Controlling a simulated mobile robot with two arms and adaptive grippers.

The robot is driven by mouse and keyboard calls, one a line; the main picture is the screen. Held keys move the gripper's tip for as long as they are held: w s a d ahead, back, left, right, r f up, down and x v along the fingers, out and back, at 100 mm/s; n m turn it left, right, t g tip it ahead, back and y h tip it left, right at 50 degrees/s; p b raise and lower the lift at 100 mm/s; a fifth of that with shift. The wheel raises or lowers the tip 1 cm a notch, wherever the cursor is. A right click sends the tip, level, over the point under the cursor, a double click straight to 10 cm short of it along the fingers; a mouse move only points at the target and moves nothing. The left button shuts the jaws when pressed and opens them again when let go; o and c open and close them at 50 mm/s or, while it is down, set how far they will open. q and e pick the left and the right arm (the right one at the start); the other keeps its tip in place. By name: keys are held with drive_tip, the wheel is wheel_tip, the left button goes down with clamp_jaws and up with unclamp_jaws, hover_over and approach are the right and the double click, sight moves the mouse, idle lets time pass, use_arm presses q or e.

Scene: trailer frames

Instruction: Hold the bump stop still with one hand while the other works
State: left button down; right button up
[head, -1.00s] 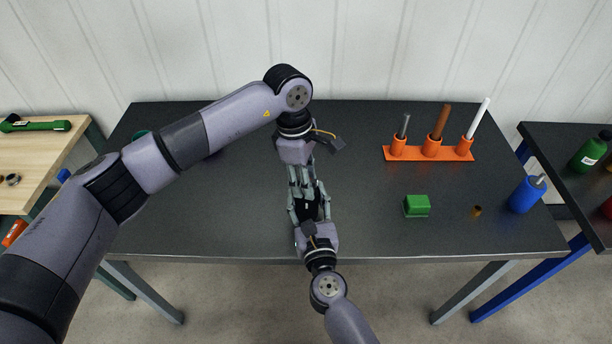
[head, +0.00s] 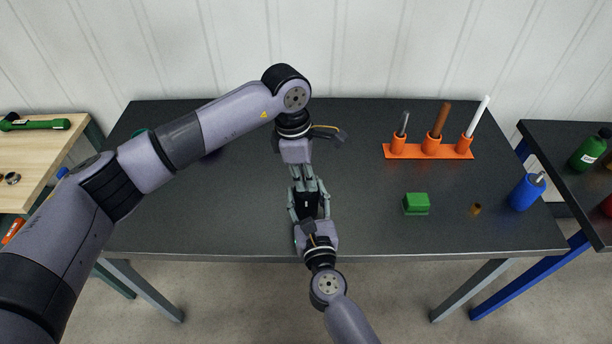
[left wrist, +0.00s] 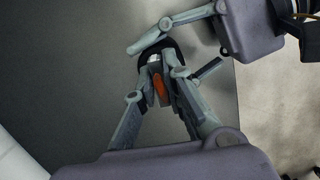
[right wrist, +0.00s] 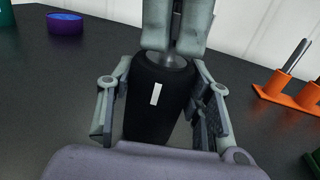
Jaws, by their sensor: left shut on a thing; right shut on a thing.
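The bump stop (right wrist: 143,110) is a black, rounded cylinder with a white label and a grey metal stud at its top. My right gripper (head: 309,200) is shut around its sides and holds it upright over the front middle of the dark table. My left gripper (head: 304,180) comes down from above and is shut at the top of the bump stop, its fingers around the stud in the right wrist view. In the left wrist view, the black top of the bump stop (left wrist: 172,46) shows past the left fingers, with an orange patch between them. The fingers hide most of the stud.
An orange rack (head: 427,153) with grey, brown and white rods stands at the back right. A green block (head: 416,204), a small brown piece (head: 475,209) and a blue bottle (head: 526,193) are to the right. A purple round thing (right wrist: 65,24) lies behind my left arm.

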use_arm(q)
drive_tip(key=n+t, duration=0.1)
drive_tip(key=n, duration=1.1)
drive_tip(key=shift+t+y, duration=0.4)
drive_tip(key=c, duration=1.6)
unclamp_jaws()
drive_tip(key=shift+n, duration=0.3)
drive_tip(key=r, duration=0.4)
drive_tip(key=s+r, duration=0.1)
drive_tip(key=r, duration=0.3)
drive_tip(key=a+r, duration=0.1)
drive_tip(key=r, duration=0.3)
drive_tip(key=shift+s, duration=0.25)
drive_tip(key=shift+f, duration=0.1)
use_arm(e)
drive_tip(key=o, duration=1.3)
drive_tip(key=shift+o, duration=0.2)
